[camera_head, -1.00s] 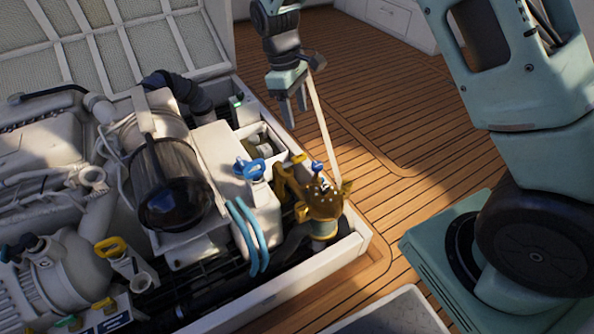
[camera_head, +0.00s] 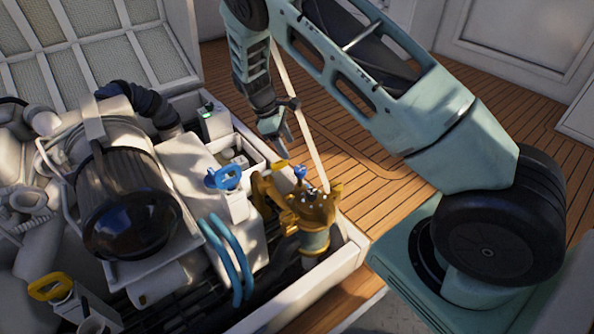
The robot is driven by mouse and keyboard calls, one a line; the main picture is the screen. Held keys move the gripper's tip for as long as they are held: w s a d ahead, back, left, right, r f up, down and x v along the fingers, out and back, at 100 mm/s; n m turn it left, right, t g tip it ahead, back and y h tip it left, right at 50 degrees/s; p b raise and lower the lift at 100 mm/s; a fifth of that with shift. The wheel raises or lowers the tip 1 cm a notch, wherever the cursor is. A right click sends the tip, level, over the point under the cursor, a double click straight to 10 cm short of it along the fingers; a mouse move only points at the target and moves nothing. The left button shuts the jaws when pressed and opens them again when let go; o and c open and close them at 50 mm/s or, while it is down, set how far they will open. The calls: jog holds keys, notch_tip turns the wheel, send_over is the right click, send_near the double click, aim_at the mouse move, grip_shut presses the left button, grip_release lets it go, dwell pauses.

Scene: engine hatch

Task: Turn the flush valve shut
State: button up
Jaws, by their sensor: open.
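A blue-handled valve (camera_head: 224,178) stands on a white block in the open engine hatch. A smaller blue handle (camera_head: 300,172) sits on top of the brass fitting (camera_head: 310,212) near the hatch's right corner. I cannot tell from markings which of these is the flush valve. My gripper (camera_head: 284,150) hangs with its fingers pointing down, just above and behind the small blue handle in the picture. It is open and empty, and it appears apart from the valves.
A dark-bowled strainer (camera_head: 125,205) and blue hoses (camera_head: 222,260) fill the hatch's middle. A yellow handle (camera_head: 50,286) is at lower left. A thin pale strut (camera_head: 305,130) slants down beside my gripper. The teak deck (camera_head: 375,165) is clear.

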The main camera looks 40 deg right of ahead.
aim_at(299, 168)
jog(key=b+x, duration=0.3)
jog(key=x, duration=0.6)
jog(key=shift+s+f, duration=0.1)
jog(key=shift+f, duration=0.05)
jog(key=shift+c, duration=0.3)
jog(key=c, duration=0.9)
